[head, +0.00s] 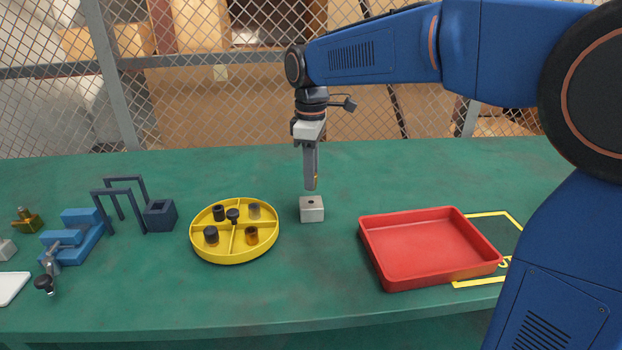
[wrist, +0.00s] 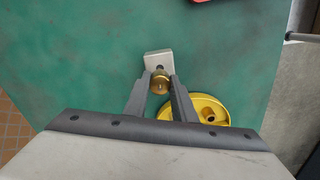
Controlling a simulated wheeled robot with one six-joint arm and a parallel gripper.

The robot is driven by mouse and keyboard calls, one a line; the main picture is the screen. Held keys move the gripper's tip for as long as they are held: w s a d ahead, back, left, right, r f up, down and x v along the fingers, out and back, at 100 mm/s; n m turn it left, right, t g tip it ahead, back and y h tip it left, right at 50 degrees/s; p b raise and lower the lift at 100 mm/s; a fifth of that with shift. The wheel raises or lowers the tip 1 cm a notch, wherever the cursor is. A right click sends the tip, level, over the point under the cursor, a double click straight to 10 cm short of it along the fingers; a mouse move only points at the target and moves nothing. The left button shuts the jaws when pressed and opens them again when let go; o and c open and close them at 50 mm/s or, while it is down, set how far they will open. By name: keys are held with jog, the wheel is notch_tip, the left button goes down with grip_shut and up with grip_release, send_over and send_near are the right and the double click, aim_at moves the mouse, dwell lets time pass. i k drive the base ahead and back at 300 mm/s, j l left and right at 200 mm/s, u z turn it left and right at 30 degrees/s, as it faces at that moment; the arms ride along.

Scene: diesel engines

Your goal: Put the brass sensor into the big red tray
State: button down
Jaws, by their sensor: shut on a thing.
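My gripper (head: 312,186) points straight down over the middle of the green table. In the wrist view my gripper (wrist: 162,86) is shut on the brass sensor (wrist: 159,83), which sits between the fingertips. A sliver of the brass sensor (head: 316,182) shows at the fingertips in the head view. It is above a small silver block (head: 312,212) with a hole in its top; a gap shows between the fingertips and the block in the head view. The big red tray (head: 374,265) is to the right of the block and looks empty.
A round yellow divided tray (head: 195,245) with several dark and amber pieces stands left of the block. Further left are a dark blue block (head: 160,216), dark frames (head: 127,204) and a blue vise (head: 80,235). Table between block and red tray is clear.

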aim_at(399, 254)
jog(key=k+l, duration=0.1)
jog(key=l, duration=0.3)
jog(key=k+l, duration=0.1)
jog(key=l, duration=0.35)
jog(key=k+l, duration=0.1)
jog(key=l, duration=0.3)
jog(key=u, duration=0.05)
